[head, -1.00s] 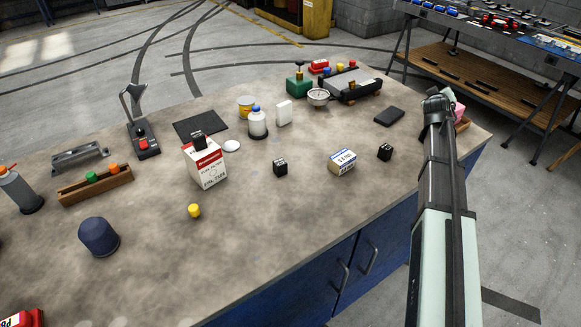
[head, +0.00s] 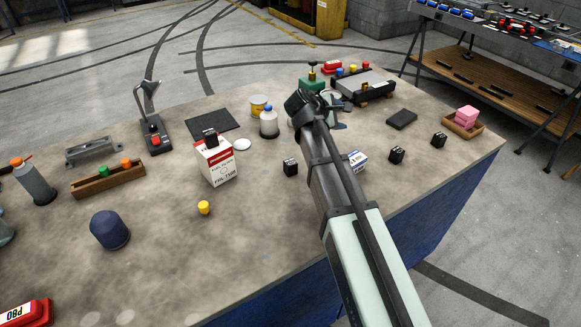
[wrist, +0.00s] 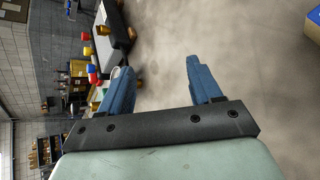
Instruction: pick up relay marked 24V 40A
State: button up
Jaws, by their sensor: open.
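Several small black relay-like blocks are on the bench in the head view: one left of my arm (head: 290,167), one right of it (head: 396,154), one further right (head: 438,139), and a dark one on the white and red filter box (head: 210,136). Their markings are too small to read, so I cannot tell which is 24V 40A. My gripper (head: 338,113) is over the back middle of the bench, partly hidden by my arm. In the wrist view my gripper (wrist: 157,66) is open and empty, its blue fingers apart. No black block shows between them.
The filter box (head: 221,166) and a white bottle (head: 269,122) stand to the left. A grey device (head: 362,86) and a green object (head: 313,84) are at the back. A pink item (head: 466,115) sits in a wooden tray at right.

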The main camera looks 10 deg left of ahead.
jog(key=s+a+r+n+h, duration=0.2)
jog(key=s+a+n, duration=0.3)
jog(key=s+a, duration=0.65)
jog(key=r+n+h, duration=0.2)
send_over(285, 164)
jog(key=s+a, duration=0.4)
jog(key=shift+g, duration=0.3)
notch_tip(285, 164, down, 7)
jog(key=shift+x, duration=3.7)
jog(key=c, duration=1)
